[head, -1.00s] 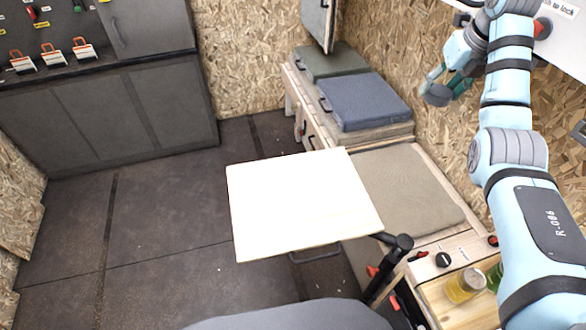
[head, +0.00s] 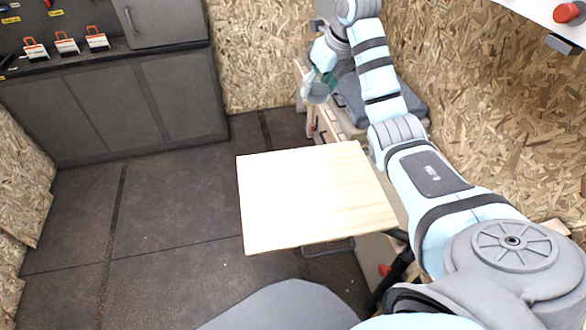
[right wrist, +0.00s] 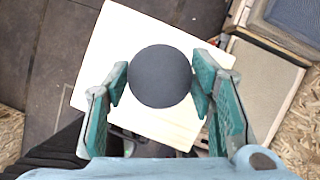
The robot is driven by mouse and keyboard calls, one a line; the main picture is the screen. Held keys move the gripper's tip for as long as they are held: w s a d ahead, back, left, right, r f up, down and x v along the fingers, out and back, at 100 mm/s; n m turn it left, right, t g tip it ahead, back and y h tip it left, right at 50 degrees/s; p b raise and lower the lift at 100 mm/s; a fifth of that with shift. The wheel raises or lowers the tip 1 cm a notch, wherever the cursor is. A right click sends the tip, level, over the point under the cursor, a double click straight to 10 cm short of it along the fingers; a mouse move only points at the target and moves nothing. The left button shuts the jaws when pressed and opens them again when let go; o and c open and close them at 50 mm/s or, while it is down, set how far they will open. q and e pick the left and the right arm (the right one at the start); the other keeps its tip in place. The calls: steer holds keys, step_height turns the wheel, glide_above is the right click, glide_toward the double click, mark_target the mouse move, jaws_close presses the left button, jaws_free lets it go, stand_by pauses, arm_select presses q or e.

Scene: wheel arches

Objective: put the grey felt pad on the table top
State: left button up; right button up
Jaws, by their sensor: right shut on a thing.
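The table top (head: 312,195) is a pale wooden square on a swivel post, in the middle of the head view; it also shows below the gripper in the right wrist view (right wrist: 108,75). The grey felt pad (right wrist: 160,76) is a dark round disc in the right wrist view. My right gripper (right wrist: 160,80) is shut on the pad, with a green-lined finger at each side. In the head view my right gripper (head: 318,88) is beyond the table's far edge, raised near the bench, and the pad is hard to make out there. The table top is bare. My left gripper is not in view.
A bench with a blue-grey cushion (head: 410,100) runs along the right wall, partly hidden by my right arm. A dark cabinet (head: 120,95) with several orange-handled items on top stands at the back left. The floor (head: 170,200) left of the table is clear.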

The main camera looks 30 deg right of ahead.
steer(key=n+b, duration=0.2)
steer(key=b, duration=0.1)
glide_above(307, 185)
steer(key=s+d, duration=0.1)
step_height(307, 185, down, 9)
arm_select(q)
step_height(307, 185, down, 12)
steer(key=b, duration=0.7)
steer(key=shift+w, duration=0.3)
arm_select(e)
steer(key=shift+y, duration=0.4)
steer(key=f, duration=2)
steer(key=shift+s+a+f, duration=0.2)
steer(key=shift+s+a, duration=0.05)
steer(key=shift+s, duration=0.05)
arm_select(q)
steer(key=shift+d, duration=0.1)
arm_select(e)
steer(key=shift+f, duration=0.15)
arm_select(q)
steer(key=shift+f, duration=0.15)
arm_select(e)
steer(key=o, duration=0.9)
